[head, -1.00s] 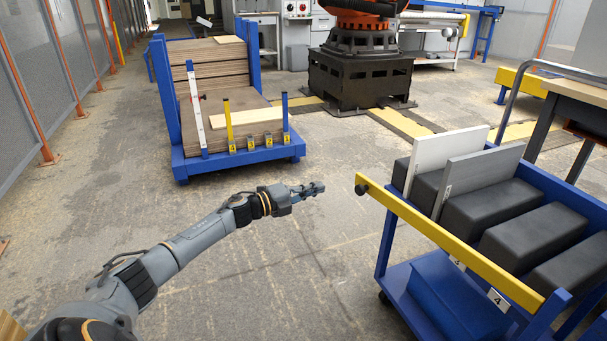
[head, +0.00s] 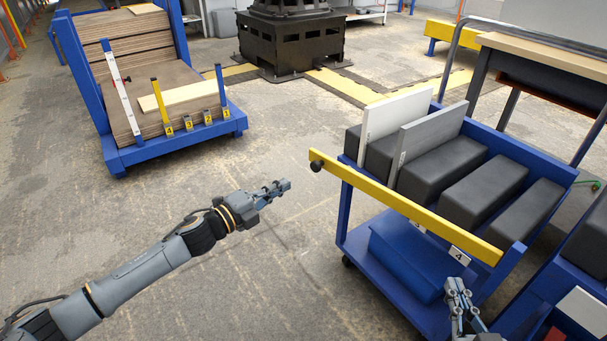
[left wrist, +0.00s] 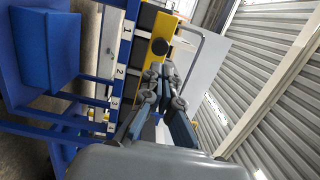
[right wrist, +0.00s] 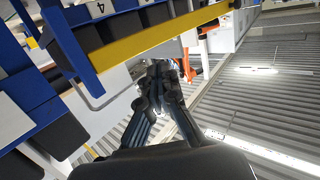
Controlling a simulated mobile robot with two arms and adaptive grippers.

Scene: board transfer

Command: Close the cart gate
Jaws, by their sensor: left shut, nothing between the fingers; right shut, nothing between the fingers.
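The cart gate is a long yellow bar (head: 410,211) with a black knob (head: 316,160) on its far left end. It runs along the near side of the blue cart (head: 345,215), and the knob end sticks out past the cart's corner. I cannot tell if it is latched. The bar also shows in the left wrist view (left wrist: 159,35) and right wrist view (right wrist: 150,36). My left gripper (head: 282,187) is shut and empty, left of the knob and apart from it. My right gripper (head: 457,285) is shut and empty, near the bar's near end, apart from it.
A white board (head: 392,122) and a grey board (head: 432,140) stand upright between black blocks (head: 485,190) on the cart. A blue trolley with stacked brown boards (head: 150,62) stands at the back left. A wooden-topped table (head: 550,55) is behind the cart. The floor at left is clear.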

